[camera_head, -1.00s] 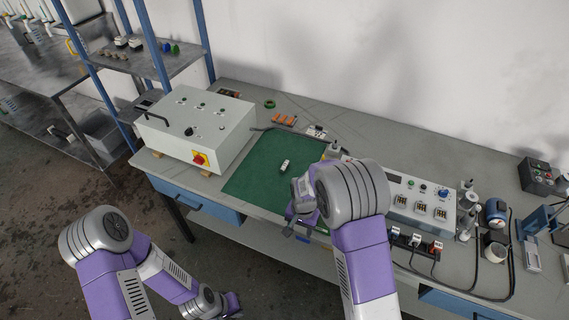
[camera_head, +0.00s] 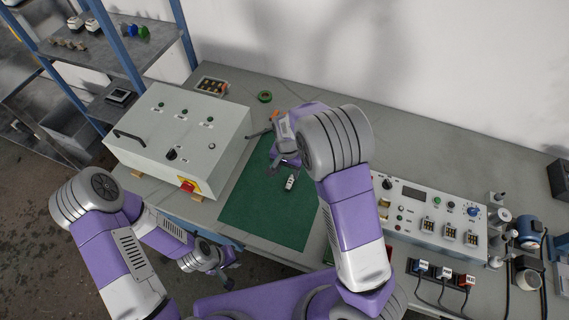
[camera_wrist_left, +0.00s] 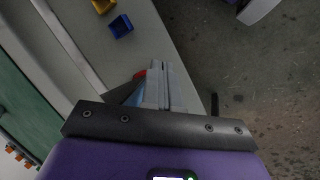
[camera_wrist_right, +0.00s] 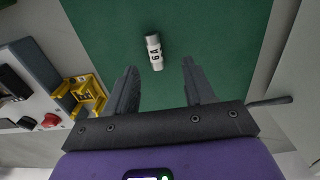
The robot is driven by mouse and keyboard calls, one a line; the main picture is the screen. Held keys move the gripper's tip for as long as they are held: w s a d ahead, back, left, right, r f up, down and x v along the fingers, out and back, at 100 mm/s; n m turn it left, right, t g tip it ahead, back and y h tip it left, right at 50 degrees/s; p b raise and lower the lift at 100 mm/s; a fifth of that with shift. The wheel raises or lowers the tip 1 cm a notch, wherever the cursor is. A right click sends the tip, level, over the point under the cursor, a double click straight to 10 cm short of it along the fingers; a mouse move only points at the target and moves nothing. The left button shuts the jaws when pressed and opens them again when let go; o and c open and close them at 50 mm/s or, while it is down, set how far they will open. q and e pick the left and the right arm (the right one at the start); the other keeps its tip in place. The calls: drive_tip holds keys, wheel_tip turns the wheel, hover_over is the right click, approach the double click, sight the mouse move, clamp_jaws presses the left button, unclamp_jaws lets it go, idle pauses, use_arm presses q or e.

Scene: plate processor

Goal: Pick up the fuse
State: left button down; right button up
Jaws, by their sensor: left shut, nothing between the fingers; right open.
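The fuse (camera_head: 290,183) is a small white cylinder lying on the green mat (camera_head: 262,217). In the right wrist view the fuse (camera_wrist_right: 154,52) shows dark markings reading "6A". It lies just beyond the fingertips and between their lines. My right gripper (camera_wrist_right: 158,66) is open and empty above the mat; in the head view its fingers (camera_head: 283,162) are close to the fuse. My left gripper (camera_head: 226,284) hangs low in front of the table, away from the fuse. In the left wrist view its fingers (camera_wrist_left: 160,66) are together with nothing between them.
A grey control box (camera_head: 182,135) with a red knob stands left of the mat. A panel with sockets and buttons (camera_head: 430,212) stands to the right. A yellow part (camera_wrist_right: 86,94) shows in the right wrist view. A green ring (camera_head: 264,97) lies behind the mat.

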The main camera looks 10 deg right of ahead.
sight(289, 184)
drive_tip(key=shift+s+f, duration=0.3)
drive_tip(key=shift+f, duration=0.25)
drive_tip(key=shift+s+f, duration=0.3)
drive_tip(key=shift+f, duration=0.2)
drive_tip(key=f, duration=0.2)
drive_tip(key=f+b, duration=0.1)
drive_tip(key=f, duration=0.2)
drive_tip(key=shift+d, duration=0.2)
drive_tip(key=shift+w+r, duration=0.1)
clamp_jaws()
